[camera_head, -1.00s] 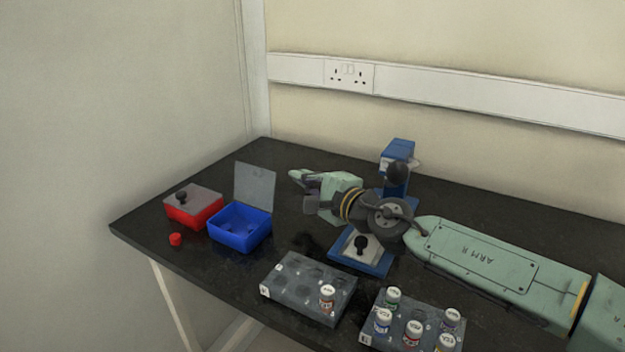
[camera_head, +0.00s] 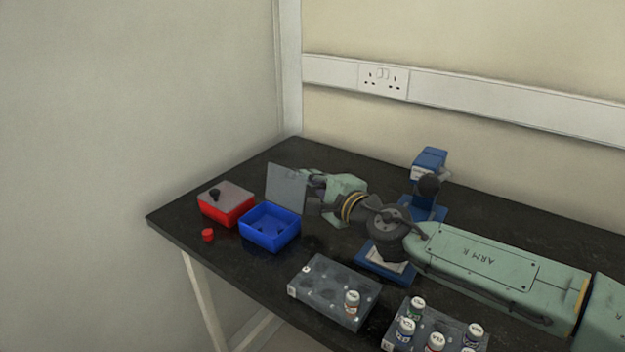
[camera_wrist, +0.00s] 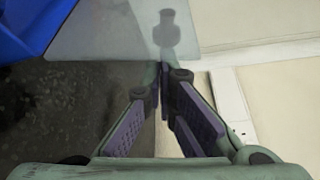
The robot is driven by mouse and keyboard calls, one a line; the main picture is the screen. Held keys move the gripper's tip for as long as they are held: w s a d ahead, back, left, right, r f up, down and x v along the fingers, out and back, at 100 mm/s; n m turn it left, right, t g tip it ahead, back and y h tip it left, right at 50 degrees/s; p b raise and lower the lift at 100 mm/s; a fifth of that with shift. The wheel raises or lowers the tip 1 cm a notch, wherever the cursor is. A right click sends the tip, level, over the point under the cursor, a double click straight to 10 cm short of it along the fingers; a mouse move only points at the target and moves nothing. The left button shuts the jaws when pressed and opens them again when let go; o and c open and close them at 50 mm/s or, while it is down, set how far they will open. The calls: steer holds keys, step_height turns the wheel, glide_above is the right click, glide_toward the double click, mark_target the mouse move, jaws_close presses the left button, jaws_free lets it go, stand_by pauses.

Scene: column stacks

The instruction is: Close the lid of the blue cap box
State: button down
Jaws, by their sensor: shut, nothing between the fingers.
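The blue cap box (camera_head: 268,243) stands open on the dark bench, with its grey see-through lid (camera_head: 287,189) raised roughly upright at its back edge. My gripper (camera_head: 314,186) is right behind the lid's right side, and the lid partly hides its tips. In the wrist view, my gripper (camera_wrist: 163,78) is shut and empty, its fingertips at the lid's edge (camera_wrist: 105,35). I cannot tell whether they touch it. A dark knob (camera_wrist: 166,32) shows on the lid just beyond the tips. The blue box wall (camera_wrist: 28,25) shows at upper left.
A red box (camera_head: 226,208) with its lid shut stands left of the blue box, with a red cap (camera_head: 208,235) in front. A grey rack (camera_head: 325,298) with a vial, a second rack of vials, and a blue device (camera_head: 429,172) stand to the right.

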steer(key=b, duration=0.3)
steer(key=shift+s+a+f+n, duration=0.1)
steer(key=shift+s+f+n, duration=0.15)
steer(key=shift+n, duration=0.15)
steer(key=n+b, duration=0.1)
steer(key=b, duration=0.1)
steer(key=r+t+b, duration=0.1)
steer(key=b, duration=0.1)
steer(key=shift+s+a+n, duration=0.35)
steer(key=shift+s+n, duration=0.05)
steer(key=shift+s+a+r+n+y+b, duration=0.2)
steer(key=shift+r+n+b, duration=0.15)
steer(key=shift+b, duration=0.15)
steer(key=shift+s+a+r+n+y+b, duration=0.1)
steer(key=shift+r+n+y+b, duration=0.15)
steer(key=shift+b, duration=0.25)
steer(key=shift+w+d, duration=0.1)
